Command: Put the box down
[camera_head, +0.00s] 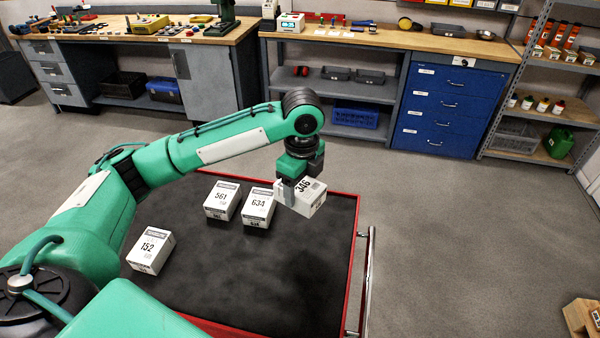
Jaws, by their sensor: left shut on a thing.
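My left gripper (291,188) is shut on a white box marked 346 (308,199). The box is tilted in the view and appears held above the black top of a red-edged cart (300,279), near its far right part. A gap under the box is hard to make out. Three other white boxes stand on the cart: box 634 (258,207) just left of the held box, box 561 (222,201) beside it, and box 152 (150,251) nearer and further left. My right gripper is not in view.
The cart's near and right middle surface is bare. A metal handle (366,285) runs along its right side. Workbenches (395,41) and a blue drawer cabinet (449,108) stand behind, with a shelf rack (535,95) at right. Grey floor lies between.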

